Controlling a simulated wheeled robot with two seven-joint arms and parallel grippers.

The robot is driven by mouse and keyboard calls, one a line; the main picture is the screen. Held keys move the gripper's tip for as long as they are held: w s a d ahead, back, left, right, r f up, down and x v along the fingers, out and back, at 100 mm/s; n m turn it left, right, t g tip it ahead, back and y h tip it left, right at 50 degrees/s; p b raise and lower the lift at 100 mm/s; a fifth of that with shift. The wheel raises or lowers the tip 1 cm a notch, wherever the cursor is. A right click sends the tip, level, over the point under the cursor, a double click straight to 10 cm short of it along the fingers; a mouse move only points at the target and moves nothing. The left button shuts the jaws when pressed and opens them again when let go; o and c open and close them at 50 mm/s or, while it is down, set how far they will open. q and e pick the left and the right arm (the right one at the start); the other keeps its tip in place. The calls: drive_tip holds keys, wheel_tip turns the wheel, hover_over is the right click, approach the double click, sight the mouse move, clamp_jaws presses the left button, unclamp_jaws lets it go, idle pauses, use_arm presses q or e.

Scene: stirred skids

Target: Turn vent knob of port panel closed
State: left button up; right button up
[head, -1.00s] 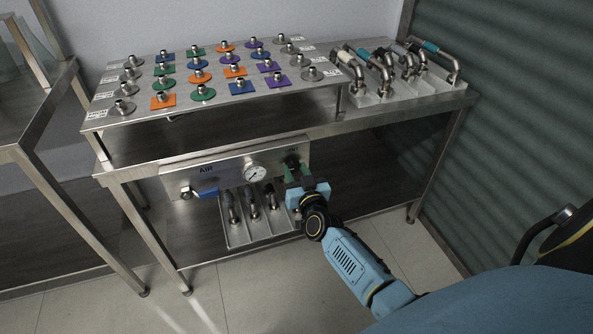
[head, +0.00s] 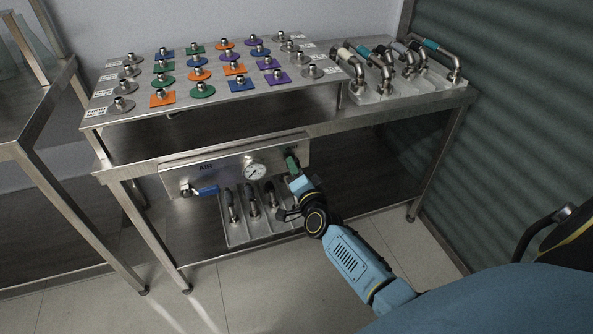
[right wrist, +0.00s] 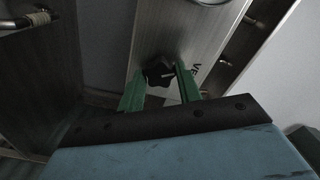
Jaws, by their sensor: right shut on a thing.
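The port panel (head: 225,173) is a steel plate under the front edge of the bench, marked AIR. It has a blue-handled valve (head: 204,190) at its left and a round gauge (head: 254,169) near its middle. The vent knob (right wrist: 158,72) is black and lobed, beside a partly visible label starting "VE" in the right wrist view. My right gripper (right wrist: 160,84) is shut on the knob, with a green finger on each side. In the head view my right gripper (head: 292,163) covers the knob at the panel's right end. My left gripper is not in view.
A tray (head: 236,236) with several dark-handled fittings sits below the panel, close left of my right gripper. Bent pipe pieces (head: 387,85) stand in trays on the bench's right. A top board (head: 130,118) carries several coloured ports. A corrugated wall (head: 505,130) stands to the right.

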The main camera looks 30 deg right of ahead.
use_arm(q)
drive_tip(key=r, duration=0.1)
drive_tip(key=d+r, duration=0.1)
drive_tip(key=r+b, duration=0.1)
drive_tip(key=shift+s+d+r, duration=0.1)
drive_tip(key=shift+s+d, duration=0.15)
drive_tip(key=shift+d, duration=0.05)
use_arm(e)
drive_tip(key=m, duration=0.6)
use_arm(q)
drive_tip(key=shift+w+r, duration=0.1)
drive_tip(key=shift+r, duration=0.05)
use_arm(e)
drive_tip(key=o, duration=0.9)
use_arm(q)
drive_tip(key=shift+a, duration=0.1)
use_arm(e)
drive_tip(key=shift+o, duration=0.4)
drive_tip(key=shift+s, duration=0.1)
